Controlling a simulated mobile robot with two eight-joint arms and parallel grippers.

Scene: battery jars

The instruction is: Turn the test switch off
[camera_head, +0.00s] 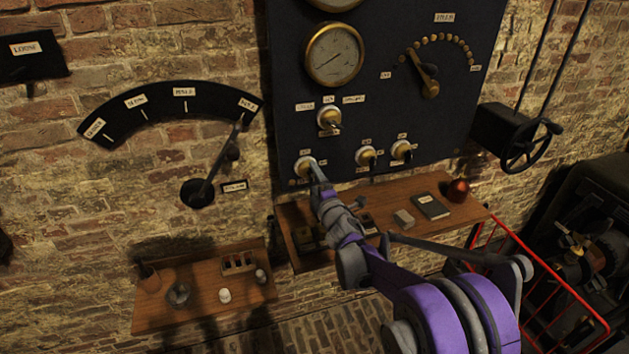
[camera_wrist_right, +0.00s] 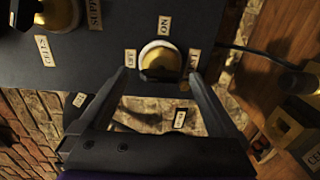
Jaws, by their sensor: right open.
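The test switch appears to be the brass knob with a pale rim (camera_head: 305,164) at the lower left of the dark panel (camera_head: 355,85). In the right wrist view it is the brass knob (camera_wrist_right: 158,62) with small ON and OFF labels beside it; a third label is partly covered by a finger. My right gripper (camera_head: 313,173) is at this knob. In the wrist view its fingers (camera_wrist_right: 161,78) are open, one on each side of the knob; I cannot tell whether they touch it. The knob's lever position is unclear. My left gripper is not in view.
Other brass switches (camera_head: 367,157) (camera_head: 402,150) (camera_head: 329,118) sit nearby on the panel. A wooden shelf (camera_head: 465,218) below holds a book (camera_head: 430,206) and small blocks. A lower shelf (camera_head: 150,315) is at left. A red rail (camera_head: 565,287) stands at right.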

